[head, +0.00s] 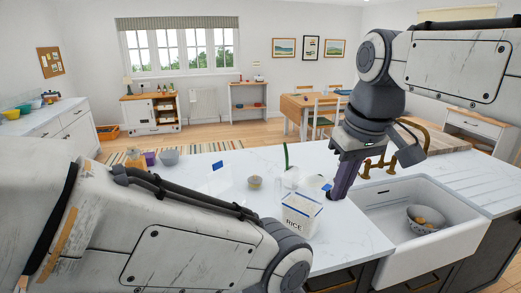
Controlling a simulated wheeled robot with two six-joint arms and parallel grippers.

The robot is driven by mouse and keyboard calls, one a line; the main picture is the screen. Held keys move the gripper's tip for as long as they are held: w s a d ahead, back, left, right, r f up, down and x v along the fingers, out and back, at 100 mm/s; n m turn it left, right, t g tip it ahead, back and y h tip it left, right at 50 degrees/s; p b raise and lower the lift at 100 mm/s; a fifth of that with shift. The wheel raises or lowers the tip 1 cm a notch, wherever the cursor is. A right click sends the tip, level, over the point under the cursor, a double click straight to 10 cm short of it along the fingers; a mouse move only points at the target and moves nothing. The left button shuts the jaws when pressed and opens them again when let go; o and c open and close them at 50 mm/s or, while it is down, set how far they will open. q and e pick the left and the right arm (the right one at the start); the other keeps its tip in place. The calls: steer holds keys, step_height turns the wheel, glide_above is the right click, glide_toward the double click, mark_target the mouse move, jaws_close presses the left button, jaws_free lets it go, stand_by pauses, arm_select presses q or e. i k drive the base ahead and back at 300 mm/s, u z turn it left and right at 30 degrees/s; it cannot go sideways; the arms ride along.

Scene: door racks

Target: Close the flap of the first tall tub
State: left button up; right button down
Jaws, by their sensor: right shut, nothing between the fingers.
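A white tub (301,214) labelled RICE, with blue trim, stands on the white worktop near the sink's left edge. A pale upright piece shows just behind it, but I cannot tell whether this is its flap. Further left, a see-through item with a blue patch (217,166) stands on the worktop; its shape is hard to make out. My right gripper (340,191) points down just right of the RICE tub, shut and empty. I cannot tell whether it touches the tub. My left arm crosses the foreground, and its gripper is out of view.
A white sink (402,257) with a brass tap (377,164) lies to the right, holding a grey colander (424,217). A wooden board (433,139) lies behind the sink.

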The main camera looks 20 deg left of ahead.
mark_target(219, 164)
steer(key=u, duration=0.05)
steer(key=i, duration=0.7)
steer(key=u, duration=0.65)
steer(key=i, duration=0.35)
steer(key=u, duration=0.4)
